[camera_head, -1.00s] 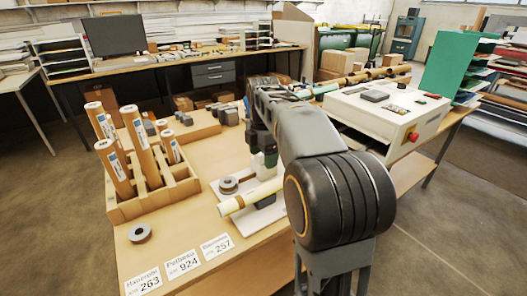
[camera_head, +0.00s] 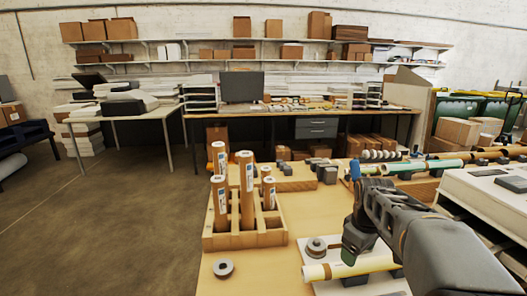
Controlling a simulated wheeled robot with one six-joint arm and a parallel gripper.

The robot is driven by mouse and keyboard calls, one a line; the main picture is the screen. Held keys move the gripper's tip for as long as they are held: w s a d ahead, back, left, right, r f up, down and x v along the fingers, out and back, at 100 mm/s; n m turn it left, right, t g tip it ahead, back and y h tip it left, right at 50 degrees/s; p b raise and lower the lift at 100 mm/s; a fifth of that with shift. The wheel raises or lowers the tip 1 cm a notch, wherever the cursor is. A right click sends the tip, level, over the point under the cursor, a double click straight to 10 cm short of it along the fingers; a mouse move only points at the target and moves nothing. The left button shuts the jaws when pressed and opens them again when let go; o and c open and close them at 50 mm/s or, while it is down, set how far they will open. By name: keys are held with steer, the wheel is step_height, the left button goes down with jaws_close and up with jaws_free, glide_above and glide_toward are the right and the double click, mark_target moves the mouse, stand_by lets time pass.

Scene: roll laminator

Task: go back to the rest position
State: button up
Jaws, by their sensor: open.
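My gripper (camera_head: 349,256) is at the end of my dark arm, which reaches in from the lower right. It hangs over the wooden table (camera_head: 246,267), just above and behind a pale yellow roll (camera_head: 348,268) on a white base (camera_head: 393,286). The picture shows no object held in the jaws, which are open. The fingertips are small and partly hidden by the wrist, so I cannot tell how far they are from the roll. The white laminator (camera_head: 487,200) stands at the right edge, partly out of view and partly behind my arm.
A wooden rack (camera_head: 244,240) holds several upright brown rolls (camera_head: 246,190). Several dark blocks (camera_head: 322,170) and long rolls (camera_head: 428,165) lie behind. Open floor (camera_head: 110,230) is left.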

steer(key=s+a+f+m+t, duration=0.1)
steer(key=s+a+m, duration=0.2)
steer(key=s, duration=0.4)
steer(key=s+a+f+m+t+p, duration=0.1)
steer(key=s+a+f+m, duration=0.1)
steer(key=s+a, duration=0.3)
steer(key=shift+s+f+m, duration=0.15)
steer(key=shift+s+m, duration=0.65)
steer(key=shift+s, duration=0.15)
